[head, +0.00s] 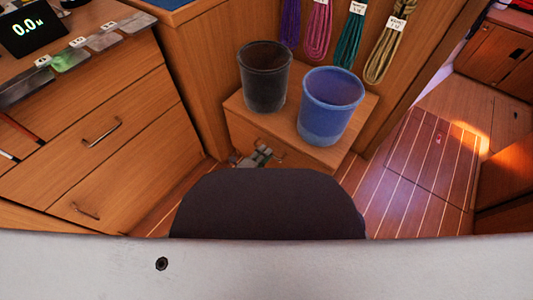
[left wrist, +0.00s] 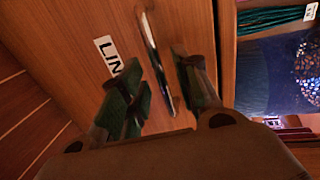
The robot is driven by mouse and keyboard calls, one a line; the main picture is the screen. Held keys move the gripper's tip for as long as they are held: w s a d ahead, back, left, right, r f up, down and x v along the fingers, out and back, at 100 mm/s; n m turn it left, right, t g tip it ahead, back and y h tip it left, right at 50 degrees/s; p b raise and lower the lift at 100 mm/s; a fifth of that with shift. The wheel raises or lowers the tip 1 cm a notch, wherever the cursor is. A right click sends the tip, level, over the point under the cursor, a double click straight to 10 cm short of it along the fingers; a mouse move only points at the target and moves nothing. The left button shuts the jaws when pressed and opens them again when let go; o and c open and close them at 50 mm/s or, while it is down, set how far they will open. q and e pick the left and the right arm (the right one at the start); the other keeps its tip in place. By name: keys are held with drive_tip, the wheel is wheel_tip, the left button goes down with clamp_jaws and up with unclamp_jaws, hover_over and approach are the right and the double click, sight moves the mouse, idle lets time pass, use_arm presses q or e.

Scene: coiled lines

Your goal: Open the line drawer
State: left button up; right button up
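The line drawer (head: 240,130) is the wooden front of the low box below two bins in the head view. It looks shut. In the left wrist view its wooden front (left wrist: 75,25) carries a white label (left wrist: 108,55) reading "LIN", partly hidden by a finger. A slim metal handle (left wrist: 152,45) stands on the front. My left gripper (head: 255,157) is at the drawer front in the head view. In the left wrist view my left gripper (left wrist: 163,80) is open, with the handle between its fingers. I cannot tell whether a finger touches it. My right gripper is not in view.
A black bin (head: 265,80) and a blue bin (head: 331,105) stand on the box top (head: 290,125). Coiled lines (head: 318,30) hang behind. A cabinet with drawers (head: 100,150) stands at left. Striped floor (head: 405,170) is clear at right.

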use_arm(q)
drive_tip(key=shift+b+x, duration=0.4)
drive_tip(key=shift+x, duration=0.8)
clamp_jaws()
